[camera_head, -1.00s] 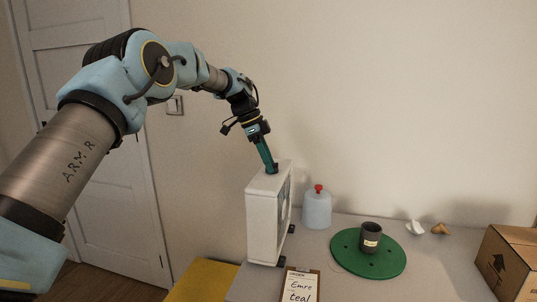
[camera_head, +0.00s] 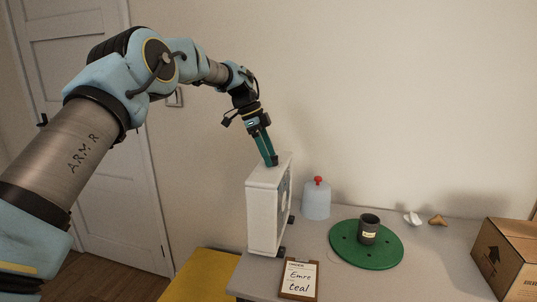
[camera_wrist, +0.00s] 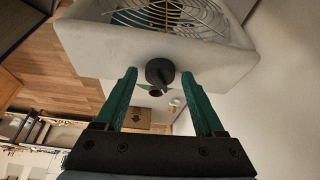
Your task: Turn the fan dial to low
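The fan is a white box-shaped unit (camera_head: 262,215) standing upright at the left end of the table. Its round grille (camera_wrist: 165,15) shows in the wrist view. The fan dial (camera_wrist: 159,72) is a dark round knob with a small pointer, on the fan's top face. My gripper (camera_wrist: 158,76) has two green fingers spread apart, one on each side of the dial, with visible gaps between. In the head view my gripper (camera_head: 270,162) points down at the fan's top, and its fingertips hide the dial. I cannot read any dial setting marks.
Right of the fan stand a pale blue bell-shaped container (camera_head: 317,202) with a red knob and a dark cup (camera_head: 369,230) on a green disc (camera_head: 345,256). A clipboard (camera_head: 288,288) lies in front. A cardboard box (camera_head: 500,262) is at the right. A yellow surface (camera_head: 205,275) is at left.

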